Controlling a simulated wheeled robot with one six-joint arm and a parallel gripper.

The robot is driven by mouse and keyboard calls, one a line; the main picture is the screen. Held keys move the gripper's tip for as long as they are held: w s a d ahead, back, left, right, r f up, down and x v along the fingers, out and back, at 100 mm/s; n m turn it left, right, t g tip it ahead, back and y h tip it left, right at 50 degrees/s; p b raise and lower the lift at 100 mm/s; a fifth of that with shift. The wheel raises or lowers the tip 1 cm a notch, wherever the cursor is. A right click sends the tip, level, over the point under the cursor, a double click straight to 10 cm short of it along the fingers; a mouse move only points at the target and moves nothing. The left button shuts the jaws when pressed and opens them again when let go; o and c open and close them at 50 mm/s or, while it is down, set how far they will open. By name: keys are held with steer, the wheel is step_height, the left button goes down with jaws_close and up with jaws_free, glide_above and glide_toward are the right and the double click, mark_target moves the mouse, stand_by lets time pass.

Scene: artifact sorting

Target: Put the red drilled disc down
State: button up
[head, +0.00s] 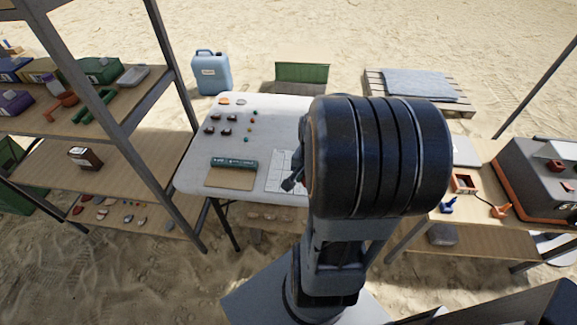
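A white folding table (185,185) stands ahead, partly hidden behind my arm. Part of my gripper (290,184) shows at the left of my arm, over or near a white gridded sheet (277,172) on the table. Most of the gripper is hidden, so I cannot tell whether it is open, shut or holding something. I cannot make out a red drilled disc for certain. Two small orange-brown pieces (223,101) lie at the table's far edge. Several dark red-brown pieces (210,130) and small beads (250,125) lie on its left half.
A green roll (234,163) and a brown board (229,179) lie at the table's near left. A shelf rack (150,165) stands left. A side table at right holds a small red box (464,183) and a grey machine (545,180). A blue canister (211,74) stands behind.

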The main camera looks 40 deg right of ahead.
steer(key=w+f, duration=0.4)
steer(key=w, duration=0.5)
glide_above(286, 174)
steer(key=s+a, duration=0.1)
steer(key=s, duration=0.1)
step_height(286, 174, down, 5)
steer(key=shift+r, duration=0.1)
steer(key=shift+w+f, duration=0.3)
steer(key=shift+f, duration=1.65)
steer(key=shift+f, duration=0.1)
steer(key=o, duration=0.5)
steer(key=shift+f, duration=0.1)
steer(key=shift+c, duration=0.2)
steer(key=o, duration=0.5)
steer(key=shift+c, duration=0.2)
